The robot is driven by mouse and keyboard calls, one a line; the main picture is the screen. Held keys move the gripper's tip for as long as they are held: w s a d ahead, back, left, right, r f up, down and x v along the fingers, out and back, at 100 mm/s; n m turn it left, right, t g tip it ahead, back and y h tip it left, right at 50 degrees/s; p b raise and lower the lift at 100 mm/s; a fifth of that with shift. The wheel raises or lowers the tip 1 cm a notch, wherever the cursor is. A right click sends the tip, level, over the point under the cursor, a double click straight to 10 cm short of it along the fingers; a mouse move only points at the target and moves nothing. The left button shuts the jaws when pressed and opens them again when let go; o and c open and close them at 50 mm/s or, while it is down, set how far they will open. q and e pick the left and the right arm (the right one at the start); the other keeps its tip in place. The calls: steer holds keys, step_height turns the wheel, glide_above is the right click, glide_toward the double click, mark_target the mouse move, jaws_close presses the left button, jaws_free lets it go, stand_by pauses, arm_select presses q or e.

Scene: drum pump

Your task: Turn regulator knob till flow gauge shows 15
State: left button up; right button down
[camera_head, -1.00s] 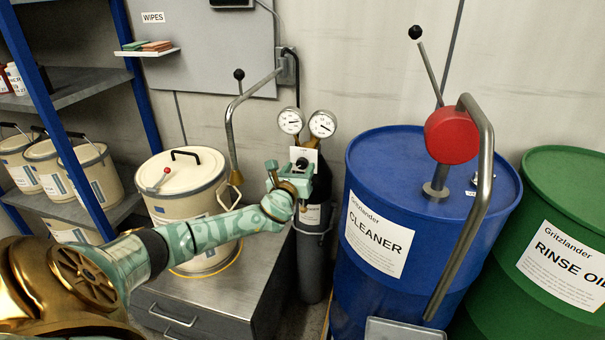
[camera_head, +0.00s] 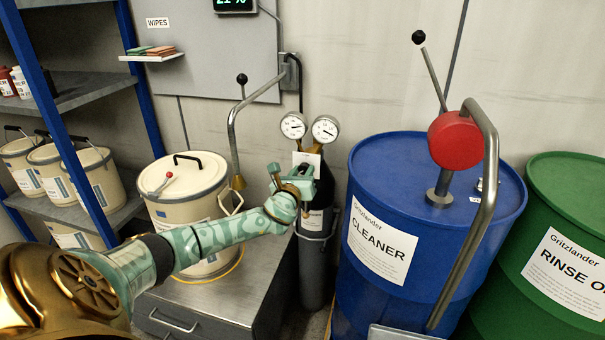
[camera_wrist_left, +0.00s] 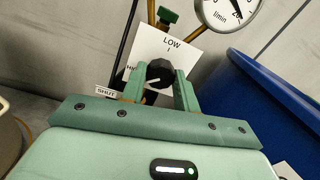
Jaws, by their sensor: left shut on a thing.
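The black regulator knob (camera_wrist_left: 160,73) is in the middle of the left wrist view, in front of a white card (camera_wrist_left: 165,48) marked LOW. My left gripper (camera_wrist_left: 160,88) is shut on the knob, with one green finger on each side. In the head view the left gripper (camera_head: 292,180) is in front of the gas bottle (camera_head: 318,215) and hides most of the knob. The flow gauge, marked l/min (camera_wrist_left: 228,10), is cut off at the top right of the wrist view; its needle lies near the 20. In the head view two gauges (camera_head: 293,125) (camera_head: 326,129) stand above the card, too small to read.
A blue CLEANER drum (camera_head: 410,170) with a red-bodied pump (camera_head: 455,140) stands right of the bottle. A cream bucket (camera_head: 185,190) stands on the metal cabinet (camera_head: 225,300) to the left. A SHUT label (camera_wrist_left: 106,91) is beside the gripper in the wrist view.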

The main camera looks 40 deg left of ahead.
arm_select(q)
steer(key=n+b, duration=0.1)
steer(key=n, duration=0.4)
steer(key=shift+f, duration=0.2)
steer(key=n, duration=0.3)
steer(key=shift+d+n+b, duration=0.1)
steer(key=shift+n+b, duration=0.2)
steer(key=shift+b, duration=0.1)
steer(key=shift+r+n, duration=0.1)
steer(key=shift+n, duration=0.5)
arm_select(e)
steer(key=shift+s+a+f, duration=0.1)
steer(key=shift+s+f, duration=0.15)
steer(key=shift+f, duration=0.2)
steer(key=shift+s+f, duration=0.2)
steer(key=shift+f, duration=0.25)
arm_select(q)
steer(key=shift+n, duration=0.3)
steer(key=o, duration=1)
steer(key=shift+c, duration=0.2)
